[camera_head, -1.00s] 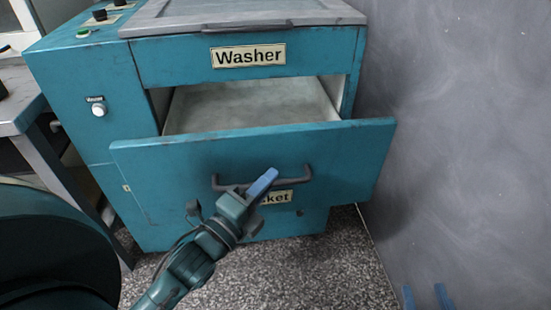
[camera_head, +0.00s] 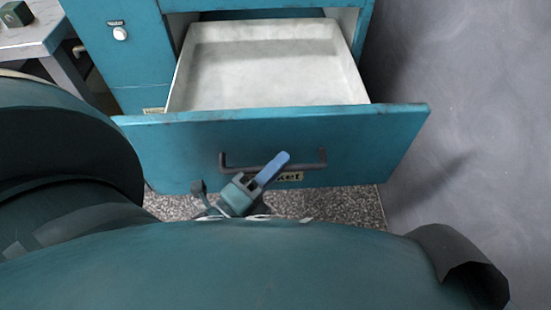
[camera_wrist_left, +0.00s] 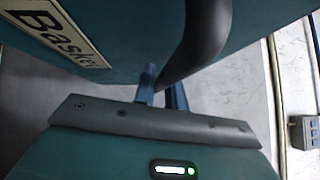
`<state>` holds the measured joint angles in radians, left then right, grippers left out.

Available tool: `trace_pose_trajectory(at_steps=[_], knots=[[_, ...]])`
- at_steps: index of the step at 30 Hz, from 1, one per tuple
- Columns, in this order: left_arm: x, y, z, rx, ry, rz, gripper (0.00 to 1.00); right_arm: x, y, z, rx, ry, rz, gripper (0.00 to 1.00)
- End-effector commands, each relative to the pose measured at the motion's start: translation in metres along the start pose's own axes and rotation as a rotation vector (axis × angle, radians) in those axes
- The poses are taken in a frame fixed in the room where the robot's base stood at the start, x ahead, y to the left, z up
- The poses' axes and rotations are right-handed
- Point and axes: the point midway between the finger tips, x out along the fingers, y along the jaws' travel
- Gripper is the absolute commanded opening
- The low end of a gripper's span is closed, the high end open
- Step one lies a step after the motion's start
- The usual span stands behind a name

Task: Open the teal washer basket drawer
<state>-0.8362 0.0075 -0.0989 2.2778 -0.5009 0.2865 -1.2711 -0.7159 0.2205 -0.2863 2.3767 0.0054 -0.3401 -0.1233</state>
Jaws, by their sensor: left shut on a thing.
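The teal basket drawer (camera_head: 350,135) of the washer stands pulled well out, with its pale, empty tray (camera_head: 270,85) showing behind the front panel. A dark bar handle (camera_head: 310,163) runs across the front, above a partly hidden label. My left gripper (camera_head: 268,172) is at this handle, with a blue finger in front of the panel. In the left wrist view the handle (camera_wrist_left: 205,40) passes between the two blue fingers (camera_wrist_left: 163,92), which are shut on it. The "Basket" label (camera_wrist_left: 60,35) shows at upper left there. My right gripper is not in view.
A grey wall (camera_head: 470,90) stands close on the right. A metal table (camera_head: 40,40) with a small dark green block is at the upper left. Speckled floor (camera_head: 340,205) shows below the drawer. My own body fills the lower part of the head view.

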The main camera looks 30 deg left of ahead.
Motion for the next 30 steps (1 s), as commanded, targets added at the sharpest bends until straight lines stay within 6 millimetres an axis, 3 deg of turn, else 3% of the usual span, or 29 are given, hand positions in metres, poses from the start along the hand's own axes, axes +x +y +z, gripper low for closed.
trace_pose_trajectory(at_steps=[6,7,15,23,30], knots=[[0.0,0.0,0.0,0.001,0.001,-0.002,0.0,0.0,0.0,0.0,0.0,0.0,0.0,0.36],[0.0,0.0,0.0,0.001,0.001,-0.002,0.14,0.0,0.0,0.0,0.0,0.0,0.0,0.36],[0.0,0.0,0.0,0.001,0.0,-0.001,0.34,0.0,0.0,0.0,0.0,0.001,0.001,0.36],[-0.002,0.0,0.0,0.0,0.0,0.0,0.34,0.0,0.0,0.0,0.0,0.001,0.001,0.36],[-0.034,0.002,0.0,-0.001,-0.002,0.006,0.34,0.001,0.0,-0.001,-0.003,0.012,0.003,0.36]])
